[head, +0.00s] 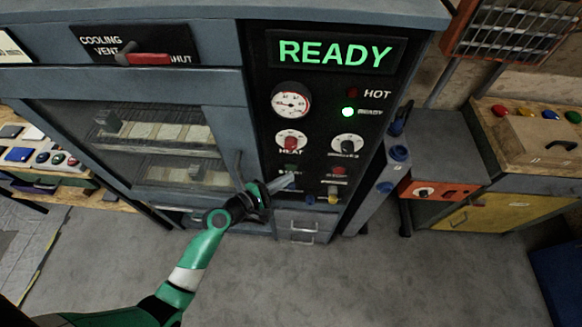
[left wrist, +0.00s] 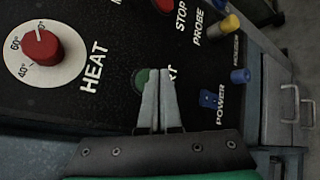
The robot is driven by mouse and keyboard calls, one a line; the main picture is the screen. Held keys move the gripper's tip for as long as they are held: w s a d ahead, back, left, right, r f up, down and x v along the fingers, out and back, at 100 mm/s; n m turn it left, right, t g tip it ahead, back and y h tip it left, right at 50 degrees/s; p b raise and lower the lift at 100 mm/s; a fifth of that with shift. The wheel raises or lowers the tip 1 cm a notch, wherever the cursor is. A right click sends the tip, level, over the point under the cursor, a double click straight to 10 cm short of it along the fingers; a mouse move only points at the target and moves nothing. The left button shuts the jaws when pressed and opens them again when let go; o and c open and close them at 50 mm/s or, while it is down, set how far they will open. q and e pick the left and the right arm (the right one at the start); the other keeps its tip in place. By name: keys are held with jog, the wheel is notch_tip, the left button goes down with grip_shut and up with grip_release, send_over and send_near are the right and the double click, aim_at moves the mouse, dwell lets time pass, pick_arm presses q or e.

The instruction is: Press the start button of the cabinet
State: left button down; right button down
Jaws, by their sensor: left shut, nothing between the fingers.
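The cabinet's (head: 225,90) dark control panel (head: 335,75) shows a lit green READY display (head: 335,52). The green start button (head: 290,169) is low on the panel, above its START label; it also shows in the left wrist view (left wrist: 141,77). My left gripper (head: 288,182) is shut and empty, its fingertips just below the button in the head view. In the left wrist view its fingers (left wrist: 159,78) cover the button's right side and part of the label. I cannot tell whether they touch the button. My right gripper is not in view.
The red HEAT knob (head: 291,139) and red stop button (head: 339,171) are near the start button. A yellow probe plug (head: 332,195) and blue POWER switch (left wrist: 210,99) are lower down. A drawer handle (head: 303,230) juts out below. The grey floor in front is clear.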

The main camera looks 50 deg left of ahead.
pick_arm(q)
jog(key=shift+a, duration=0.1)
jog(key=shift+w+a, duration=0.2)
jog(key=shift+w, duration=0.15)
jog(key=shift+w+a, duration=0.25)
dwell(0.7)
jog(key=shift+s+d, duration=0.5)
jog(key=shift+s, duration=0.1)
dwell(0.3)
jog(key=shift+s+d+p, duration=1)
jog(key=shift+s+d, duration=0.7)
jog(key=shift+s, duration=0.15)
